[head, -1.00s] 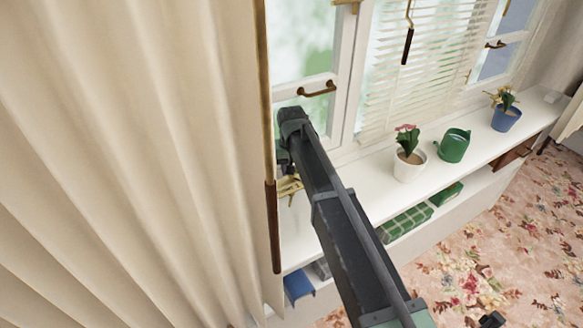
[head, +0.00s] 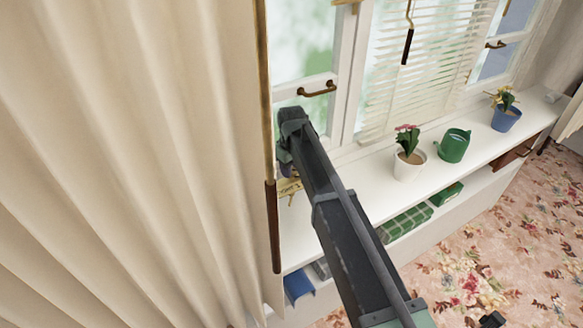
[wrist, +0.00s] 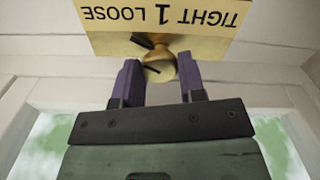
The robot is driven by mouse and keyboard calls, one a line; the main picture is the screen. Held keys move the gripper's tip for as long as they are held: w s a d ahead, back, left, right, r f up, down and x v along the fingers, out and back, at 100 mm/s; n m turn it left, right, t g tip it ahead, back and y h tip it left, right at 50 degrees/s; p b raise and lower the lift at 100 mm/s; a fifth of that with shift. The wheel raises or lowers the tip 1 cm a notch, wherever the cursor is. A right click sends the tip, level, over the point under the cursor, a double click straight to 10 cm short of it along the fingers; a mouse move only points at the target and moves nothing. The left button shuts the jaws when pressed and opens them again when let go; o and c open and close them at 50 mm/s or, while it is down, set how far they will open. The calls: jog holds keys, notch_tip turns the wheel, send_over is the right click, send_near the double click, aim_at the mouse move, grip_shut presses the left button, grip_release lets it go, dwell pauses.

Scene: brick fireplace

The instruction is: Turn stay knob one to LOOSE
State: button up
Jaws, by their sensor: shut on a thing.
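The brass stay knob (wrist: 160,66) is in the upper middle of the wrist view, with a dark line across its face. My gripper's (wrist: 161,75) two purple fingers are shut on its sides. The label plate (wrist: 215,42) behind it reads "TIGHT 1 LOOSE" upside down, LOOSE at picture left and TIGHT at right. A dark pointer (wrist: 143,41) behind the knob slants up and left, towards the LOOSE side of the plate. In the head view, the plate (head: 290,187) shows just beside the curtain; my arm's end hides the knob.
A cream curtain (head: 130,170) and brass rod with brown handle (head: 272,225) hang close left of my arm. The white sill (head: 385,190) holds a pink-flowered pot (head: 408,167), a green watering can (head: 454,146) and a blue pot (head: 506,118). Window handle (head: 317,89) is above.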

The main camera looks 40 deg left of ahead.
dwell(0.3)
jog(key=o, duration=0.9)
notch_tip(320, 180, up, 11)
jog(key=p, duration=1.1)
jog(key=shift+f, duration=0.1)
